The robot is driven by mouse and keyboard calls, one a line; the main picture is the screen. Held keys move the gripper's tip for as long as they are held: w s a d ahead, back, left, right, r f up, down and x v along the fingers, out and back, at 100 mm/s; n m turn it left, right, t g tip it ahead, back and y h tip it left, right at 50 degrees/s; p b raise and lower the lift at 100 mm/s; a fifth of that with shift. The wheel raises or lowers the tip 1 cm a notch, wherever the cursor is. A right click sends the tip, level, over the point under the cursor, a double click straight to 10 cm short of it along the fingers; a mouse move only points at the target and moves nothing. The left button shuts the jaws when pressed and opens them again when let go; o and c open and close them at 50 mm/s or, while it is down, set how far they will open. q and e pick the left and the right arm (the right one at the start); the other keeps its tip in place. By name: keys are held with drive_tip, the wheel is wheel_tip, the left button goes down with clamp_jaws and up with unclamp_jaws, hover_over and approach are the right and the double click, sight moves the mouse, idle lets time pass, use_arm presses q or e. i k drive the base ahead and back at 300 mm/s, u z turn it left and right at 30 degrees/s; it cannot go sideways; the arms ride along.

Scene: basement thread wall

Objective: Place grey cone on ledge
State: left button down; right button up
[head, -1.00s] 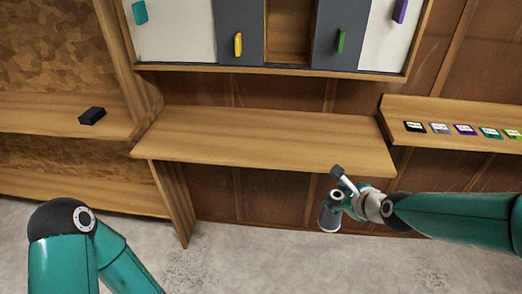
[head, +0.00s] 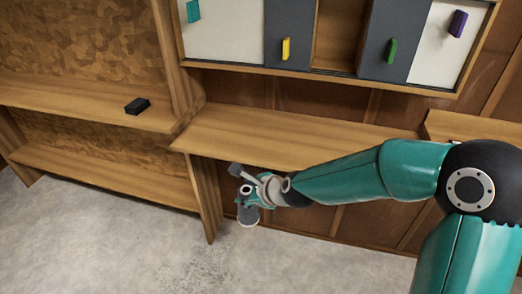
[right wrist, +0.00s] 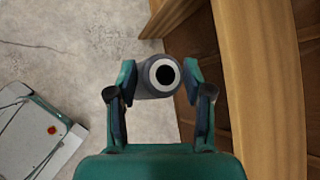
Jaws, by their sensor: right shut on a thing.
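The grey cone (right wrist: 150,90) is between the fingers of my right gripper (right wrist: 160,77), seen end-on in the right wrist view with a pale ring and dark centre. In the head view my right gripper (head: 246,198) holds the grey cone (head: 249,216) low, in front of and below the left part of the middle wooden ledge (head: 270,133). The cone is apart from the ledge. The top of this ledge looks bare where visible; my right arm hides its right part. My left gripper is not in view.
A black block (head: 137,106) lies on the left shelf (head: 60,101). A cabinet (head: 225,35) with coloured handles hangs above the ledge. An upright wooden panel (head: 207,200) stands below the ledge's left end. The floor (head: 120,235) in front is clear.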

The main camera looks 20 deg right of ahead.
sight(298, 151)
drive_tip(key=u, duration=0.2)
drive_tip(key=k, duration=1)
drive_tip(key=z, duration=0.9)
drive_tip(key=i, duration=1)
